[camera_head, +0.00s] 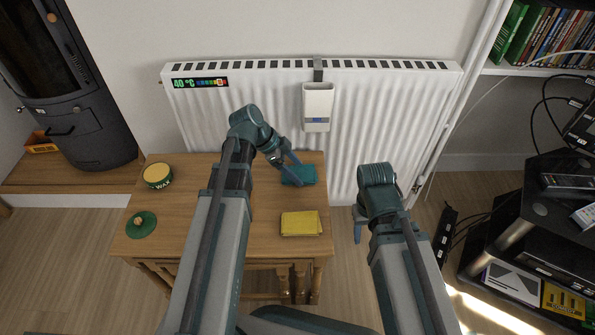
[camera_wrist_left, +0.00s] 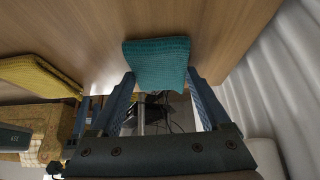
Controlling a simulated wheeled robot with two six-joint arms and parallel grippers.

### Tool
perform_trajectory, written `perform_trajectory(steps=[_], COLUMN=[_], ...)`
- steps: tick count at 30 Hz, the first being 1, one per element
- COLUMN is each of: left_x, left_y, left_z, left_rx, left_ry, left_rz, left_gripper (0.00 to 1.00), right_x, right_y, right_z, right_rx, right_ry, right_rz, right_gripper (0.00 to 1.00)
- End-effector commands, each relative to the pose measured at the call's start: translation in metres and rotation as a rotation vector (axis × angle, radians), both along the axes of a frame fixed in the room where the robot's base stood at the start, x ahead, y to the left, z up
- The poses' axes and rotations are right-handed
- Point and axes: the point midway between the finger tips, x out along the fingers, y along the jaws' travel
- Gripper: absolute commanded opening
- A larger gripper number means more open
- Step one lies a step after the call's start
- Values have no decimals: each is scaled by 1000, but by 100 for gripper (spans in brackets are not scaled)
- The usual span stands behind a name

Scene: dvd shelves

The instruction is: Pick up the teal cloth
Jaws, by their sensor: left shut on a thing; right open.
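The folded teal cloth (camera_head: 303,175) is at the back right of the wooden table in the head view. In the left wrist view the teal cloth (camera_wrist_left: 158,62) fills the gap between the fingertips. My left gripper (camera_head: 294,170) is shut on its near part, with one finger at each side (camera_wrist_left: 160,80). I cannot tell whether the cloth is clear of the tabletop. My right gripper (camera_head: 360,224) is open and empty, to the right of the table; part of it is hidden by its own wrist.
A folded yellow cloth (camera_head: 301,223) lies in front of the teal one. A wax tin (camera_head: 157,176) and its green lid (camera_head: 141,225) are on the table's left. A white radiator (camera_head: 255,110) with a hanging humidifier (camera_head: 318,105) stands close behind. A black shelf unit (camera_head: 500,215) is at right.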

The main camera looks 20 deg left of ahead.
Motion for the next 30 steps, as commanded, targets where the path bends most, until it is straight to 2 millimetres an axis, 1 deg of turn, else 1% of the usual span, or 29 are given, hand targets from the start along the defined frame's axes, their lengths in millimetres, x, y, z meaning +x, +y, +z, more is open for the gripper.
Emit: perform_trajectory(steps=[5, 8, 14, 21, 24, 27, 30], left_x=[0, 0, 0, 0, 0, 0, 0], left_y=[0, 0, 0, 0, 0, 0, 0], left_z=[9, 18, 46, 84, 95, 100, 101], left_rx=[0, 0, 0, 0, 0, 0, 0], left_ry=[0, 0, 0, 0, 0, 0, 0], left_rz=[0, 0, 0, 0, 0, 0, 0], left_gripper=[30, 30, 30, 30, 30, 30, 30], right_x=[0, 0, 0, 0, -1, -1, -1], right_y=[0, 0, -1, -2, -2, -1, -1], right_z=[9, 18, 46, 84, 95, 100, 101], right_rx=[-1, -2, -5, -9, -8, -6, -6], right_ry=[0, 0, 1, 0, 1, 2, 2], right_rz=[-1, -2, -7, -14, -15, -16, -16], right_gripper=[50, 50, 50, 50, 50, 50, 50])
